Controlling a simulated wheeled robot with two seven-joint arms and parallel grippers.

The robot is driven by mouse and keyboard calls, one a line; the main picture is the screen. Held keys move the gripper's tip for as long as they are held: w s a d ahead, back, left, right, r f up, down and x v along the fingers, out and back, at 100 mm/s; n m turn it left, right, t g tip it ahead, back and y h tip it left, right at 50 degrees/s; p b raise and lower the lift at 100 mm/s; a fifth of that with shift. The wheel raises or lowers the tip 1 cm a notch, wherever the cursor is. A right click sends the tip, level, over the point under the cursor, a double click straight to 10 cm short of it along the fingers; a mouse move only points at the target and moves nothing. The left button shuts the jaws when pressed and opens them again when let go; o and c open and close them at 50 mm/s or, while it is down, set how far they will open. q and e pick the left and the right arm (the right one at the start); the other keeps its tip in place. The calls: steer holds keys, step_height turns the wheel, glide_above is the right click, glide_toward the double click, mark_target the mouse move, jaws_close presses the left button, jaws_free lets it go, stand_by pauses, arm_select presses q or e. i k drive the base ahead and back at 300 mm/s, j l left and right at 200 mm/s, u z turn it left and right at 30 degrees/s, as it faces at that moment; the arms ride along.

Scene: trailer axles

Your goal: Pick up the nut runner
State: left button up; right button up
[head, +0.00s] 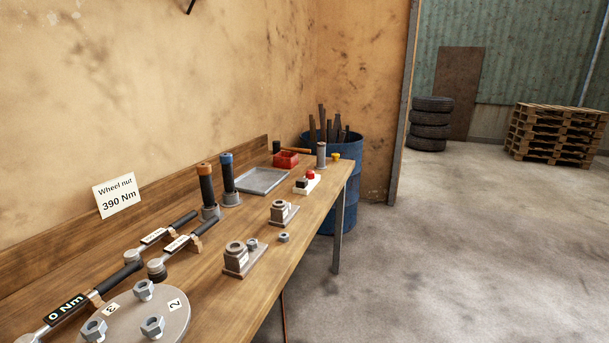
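Two upright dark tools stand side by side in grey cups on the wooden bench. One has an orange top (206,188) and the other has a blue top (228,176). No label names either as the nut runner, so I cannot tell which one it is. Several long wrench-like tools lie to their left and nearer: one with a "0 Nm" display (66,308), and two shorter labelled ones, an upper one (155,237) and a lower one (178,243). Neither of my grippers is in view.
The bench (262,282) holds a round plate with large nuts (160,300), two metal blocks (236,258) (278,212), a loose nut (284,238), a grey tray (262,181) and a red bin (286,159). A blue barrel (347,160) stands behind.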

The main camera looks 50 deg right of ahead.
mark_target(226, 159)
steer(key=z, duration=1.15)
steer(key=u, duration=2.3)
steer(key=z, duration=2.3)
steer(key=i+l, duration=0.2)
steer(key=l, duration=0.2)
